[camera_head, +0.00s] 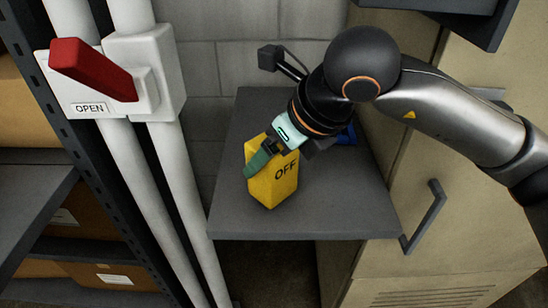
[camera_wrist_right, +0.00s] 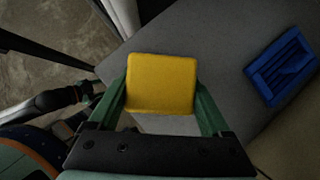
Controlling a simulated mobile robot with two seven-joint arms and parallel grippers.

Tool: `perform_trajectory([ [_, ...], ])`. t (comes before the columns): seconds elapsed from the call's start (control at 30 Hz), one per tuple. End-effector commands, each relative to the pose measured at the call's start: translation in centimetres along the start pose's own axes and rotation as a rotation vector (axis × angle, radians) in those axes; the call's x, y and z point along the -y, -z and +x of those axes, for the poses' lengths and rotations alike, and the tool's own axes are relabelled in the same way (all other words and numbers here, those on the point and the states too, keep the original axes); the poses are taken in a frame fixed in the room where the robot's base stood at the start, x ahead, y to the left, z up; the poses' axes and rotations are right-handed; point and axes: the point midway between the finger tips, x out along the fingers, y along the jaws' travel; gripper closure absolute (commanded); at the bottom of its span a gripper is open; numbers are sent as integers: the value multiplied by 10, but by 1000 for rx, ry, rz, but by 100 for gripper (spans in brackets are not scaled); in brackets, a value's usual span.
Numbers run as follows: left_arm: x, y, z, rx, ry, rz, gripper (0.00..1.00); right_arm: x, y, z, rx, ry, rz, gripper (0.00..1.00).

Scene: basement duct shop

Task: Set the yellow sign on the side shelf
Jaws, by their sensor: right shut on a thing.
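The yellow sign (camera_head: 270,184) is a small block marked OFF, upright or slightly tilted over the grey side shelf (camera_head: 340,215). My right gripper (camera_head: 265,160) reaches down from the upper right and is shut on the sign near its top. In the right wrist view the yellow sign (camera_wrist_right: 161,83) sits between the two green fingers of the right gripper (camera_wrist_right: 160,100). The shelf (camera_wrist_right: 215,65) lies behind it. I cannot tell whether the sign's bottom touches the shelf. My left gripper is not in view.
A blue object (camera_head: 347,135) lies on the shelf behind my right gripper; it also shows in the right wrist view (camera_wrist_right: 281,67). White pipes with a lever box (camera_head: 150,75) and red handle (camera_head: 92,68) stand left of the shelf. A beige cabinet (camera_head: 440,235) stands at right.

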Motion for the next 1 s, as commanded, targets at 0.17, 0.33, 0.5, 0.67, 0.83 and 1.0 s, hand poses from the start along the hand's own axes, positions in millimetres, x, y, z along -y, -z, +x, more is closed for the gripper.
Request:
perform_trajectory([
  [0.17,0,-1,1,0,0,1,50,0,10,10,-3,0,0,79],
  [0.33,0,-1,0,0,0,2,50,0,10,10,-3,0,0,79],
  [0.5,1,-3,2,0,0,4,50,0,11,12,-4,0,1,15],
  [0.67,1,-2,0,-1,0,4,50,0,11,12,-4,0,1,0],
  [0.83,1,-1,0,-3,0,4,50,0,11,12,-4,0,1,0],
  [1.0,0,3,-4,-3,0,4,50,2,8,6,-3,0,1,0],
])
